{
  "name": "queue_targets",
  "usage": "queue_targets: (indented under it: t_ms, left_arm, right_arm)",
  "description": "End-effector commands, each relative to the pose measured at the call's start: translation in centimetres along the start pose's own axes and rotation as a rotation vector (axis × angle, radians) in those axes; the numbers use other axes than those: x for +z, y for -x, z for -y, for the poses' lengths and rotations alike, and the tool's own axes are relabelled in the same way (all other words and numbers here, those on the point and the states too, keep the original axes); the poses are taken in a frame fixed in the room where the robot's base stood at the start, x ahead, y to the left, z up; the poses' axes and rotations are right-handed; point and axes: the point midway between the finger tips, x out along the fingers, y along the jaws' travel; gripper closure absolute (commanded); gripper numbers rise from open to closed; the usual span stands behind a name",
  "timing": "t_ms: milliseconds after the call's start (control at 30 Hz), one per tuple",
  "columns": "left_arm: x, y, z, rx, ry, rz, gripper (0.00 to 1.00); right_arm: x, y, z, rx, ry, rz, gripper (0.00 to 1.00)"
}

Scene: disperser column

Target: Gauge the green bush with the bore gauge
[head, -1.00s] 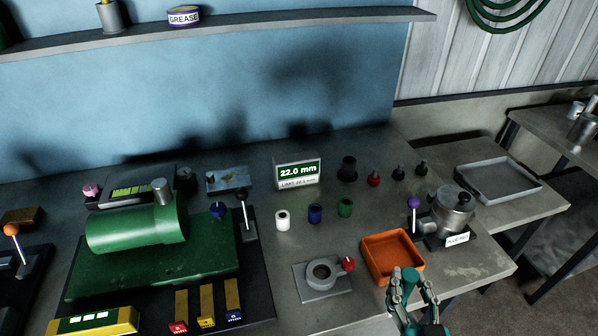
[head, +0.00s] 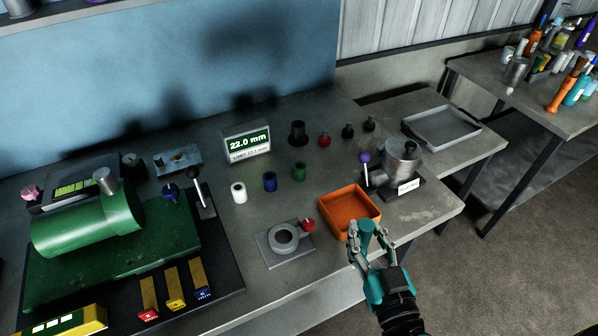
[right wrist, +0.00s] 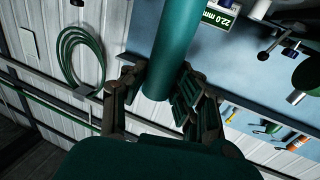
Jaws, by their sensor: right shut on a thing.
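The green bush (head: 300,171) stands upright on the bench, to the right of a blue bush (head: 270,181) and a white bush (head: 238,193). My right gripper (head: 364,236) is shut on a teal cylinder (head: 367,229), by the front of the orange tray. The cylinder fills the middle of the right wrist view (right wrist: 178,45) between the fingers. It may be the bore gauge, but its far end is out of view, so I cannot tell. The display (head: 247,143) behind the bushes reads 22.0 mm. My left gripper is not in view.
The orange tray (head: 325,208) looks empty. A grey ring fixture (head: 262,250) with a red knob lies left of it, and a metal pot (head: 403,152) stands right. A green machine (head: 90,225) fills the left. Several dark and coloured plugs stand behind.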

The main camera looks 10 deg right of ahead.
Motion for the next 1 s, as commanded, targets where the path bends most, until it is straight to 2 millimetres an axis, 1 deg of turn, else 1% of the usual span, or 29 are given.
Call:
queue_targets:
  t_ms: [267,800,1000]
  left_arm:
    - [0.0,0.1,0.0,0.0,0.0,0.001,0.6]
    - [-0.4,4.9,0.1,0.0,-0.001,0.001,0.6]
    - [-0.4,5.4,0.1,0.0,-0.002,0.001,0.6]
  right_arm:
    - [-0.2,0.0,0.0,0.0,0.0,-0.001,1.0]
    - [-5.6,0.0,0.0,0.0,-0.001,-0.001,1.0]
    - [-6.2,0.0,0.0,0.0,-0.001,-0.001,1.0]
